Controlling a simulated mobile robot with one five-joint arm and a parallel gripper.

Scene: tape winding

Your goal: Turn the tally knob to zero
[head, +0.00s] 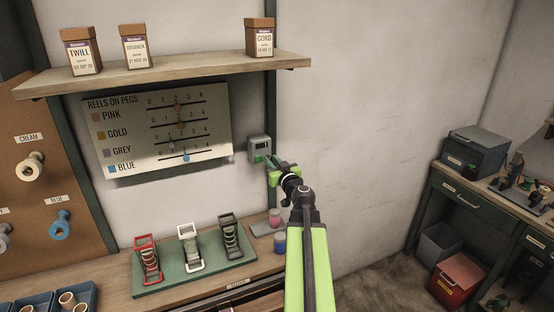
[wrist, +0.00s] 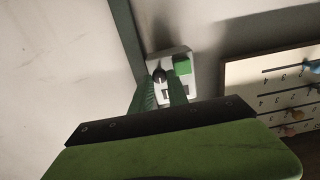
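The tally counter is a small grey box (head: 258,143) fixed to the wall beside the dark post, right of the peg board. In the wrist view the box (wrist: 188,85) shows a green patch and a small dark knob (wrist: 159,75). My gripper (head: 268,160) reaches up to the box's lower front in the head view. In the wrist view my gripper's fingertips (wrist: 161,82) stand apart, with the knob at or just beyond the gap between them. I cannot tell whether they touch it. The counter's reading is too small to make out.
The "Reels on pegs" board (head: 165,130) hangs left of the counter, under a shelf (head: 180,72) with several boxes. Below, a green mat (head: 190,276) holds reel stands, with small pink and blue jars nearby. The wall to the right is bare.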

